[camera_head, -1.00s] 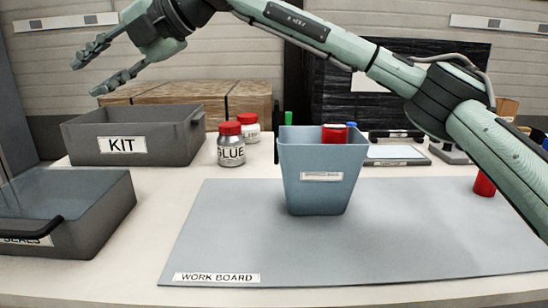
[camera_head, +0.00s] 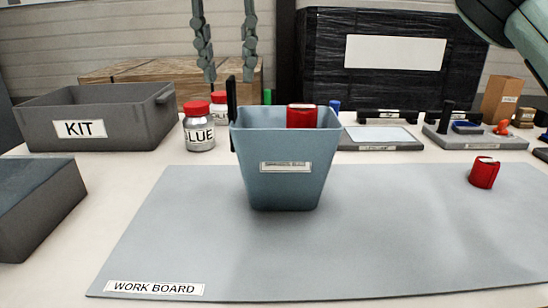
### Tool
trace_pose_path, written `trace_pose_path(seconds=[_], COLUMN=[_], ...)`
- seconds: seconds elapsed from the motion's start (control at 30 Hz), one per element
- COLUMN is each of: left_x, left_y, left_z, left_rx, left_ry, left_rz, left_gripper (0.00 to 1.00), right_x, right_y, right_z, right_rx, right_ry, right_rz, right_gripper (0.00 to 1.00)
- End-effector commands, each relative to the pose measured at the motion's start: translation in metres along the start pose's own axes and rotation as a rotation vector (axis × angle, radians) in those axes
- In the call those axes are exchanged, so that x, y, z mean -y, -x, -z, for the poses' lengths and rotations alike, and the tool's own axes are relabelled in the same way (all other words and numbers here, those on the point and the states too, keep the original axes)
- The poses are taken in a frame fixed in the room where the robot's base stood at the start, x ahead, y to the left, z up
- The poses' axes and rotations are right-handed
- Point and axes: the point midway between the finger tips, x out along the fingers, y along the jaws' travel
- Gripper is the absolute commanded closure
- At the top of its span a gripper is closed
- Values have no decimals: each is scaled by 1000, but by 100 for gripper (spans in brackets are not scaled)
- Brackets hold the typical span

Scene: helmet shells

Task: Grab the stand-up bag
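I cannot identify a stand-up bag for certain. A brown upright packet or box (camera_head: 501,97) stands at the back right of the table; I cannot tell if it is a bag. My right gripper (camera_head: 228,72) hangs from the top edge with its two fingers pointing down, apart and with nothing between them. In the picture it is above the left rim of a blue-grey bin (camera_head: 285,187). Its palm is out of frame. A pale green link of my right arm (camera_head: 515,35) shows at the top right. My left gripper is not in view.
Glue jars (camera_head: 198,132), a KIT crate (camera_head: 100,115) and trays (camera_head: 380,140) stand behind. The board's front is clear.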

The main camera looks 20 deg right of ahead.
Motion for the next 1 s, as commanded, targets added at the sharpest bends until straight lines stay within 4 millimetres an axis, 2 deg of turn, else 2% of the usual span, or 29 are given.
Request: trace_pose_path(seconds=[0.1, 0.27, 0.5, 0.6, 0.77, 0.87, 1.0], left_x=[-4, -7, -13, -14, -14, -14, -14], left_y=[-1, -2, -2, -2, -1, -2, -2], left_z=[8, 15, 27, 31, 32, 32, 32], left_rx=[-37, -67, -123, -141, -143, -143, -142], left_ry=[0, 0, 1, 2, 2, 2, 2], left_rz=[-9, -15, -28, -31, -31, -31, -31], left_gripper=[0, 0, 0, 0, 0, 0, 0], right_x=[0, 0, 1, 0, 0, 0, 0], right_y=[-16, -28, -64, -71, -72, -71, -71], right_z=[0, 0, 2, 2, 2, 2, 2], right_rx=[-2, -1, -3, -1, -1, -1, -1], right_ry=[-1, -1, 0, 0, -1, -1, -1], right_rz=[0, -1, -1, -3, -3, -3, -3], right_gripper=[67, 67, 67, 67, 67, 76, 93])
